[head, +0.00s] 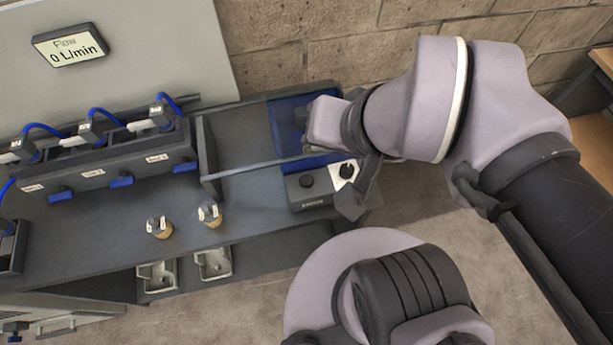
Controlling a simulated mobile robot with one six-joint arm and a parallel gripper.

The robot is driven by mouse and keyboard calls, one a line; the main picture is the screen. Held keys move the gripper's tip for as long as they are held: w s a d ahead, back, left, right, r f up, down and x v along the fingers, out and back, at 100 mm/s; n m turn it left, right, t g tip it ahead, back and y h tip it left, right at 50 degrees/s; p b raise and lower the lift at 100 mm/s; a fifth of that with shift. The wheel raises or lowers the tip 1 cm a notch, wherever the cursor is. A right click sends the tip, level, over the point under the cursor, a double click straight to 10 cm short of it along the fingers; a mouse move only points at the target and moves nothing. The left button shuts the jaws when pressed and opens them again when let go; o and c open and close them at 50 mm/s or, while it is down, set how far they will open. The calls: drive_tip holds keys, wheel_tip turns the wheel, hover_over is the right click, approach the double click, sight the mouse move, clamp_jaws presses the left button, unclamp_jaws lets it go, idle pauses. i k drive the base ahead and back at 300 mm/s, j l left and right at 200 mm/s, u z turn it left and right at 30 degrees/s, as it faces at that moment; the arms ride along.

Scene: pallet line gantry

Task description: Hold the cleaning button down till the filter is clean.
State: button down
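A small dark grey control box (310,196) stands near the right end of the bench. It has a round black button (306,181) on its left and a white dial face with a black knob (346,170) on its right. I cannot read the label on its front. A blue see-through container (287,125) sits behind the box, partly hidden by my arm; I cannot make out a filter in it. My gripper (358,192) is at the right side of the box, close to the dial. Whether it touches the box or is open cannot be told.
A display (70,46) on the back panel reads "Flow 0 L/min". A rack (95,178) with blue hoses and blue levers stands left. Two small capped pieces (159,228) (210,214) stand on the bench (110,250). Metal brackets (213,263) hang below its front edge.

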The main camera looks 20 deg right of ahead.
sight(305, 180)
drive_tip(key=k+l+u, duration=0.15)
drive_tip(key=u, duration=0.25)
drive_tip(key=k+l+u, duration=0.1)
drive_tip(key=k+u, duration=0.35)
drive_tip(key=u, duration=0.3)
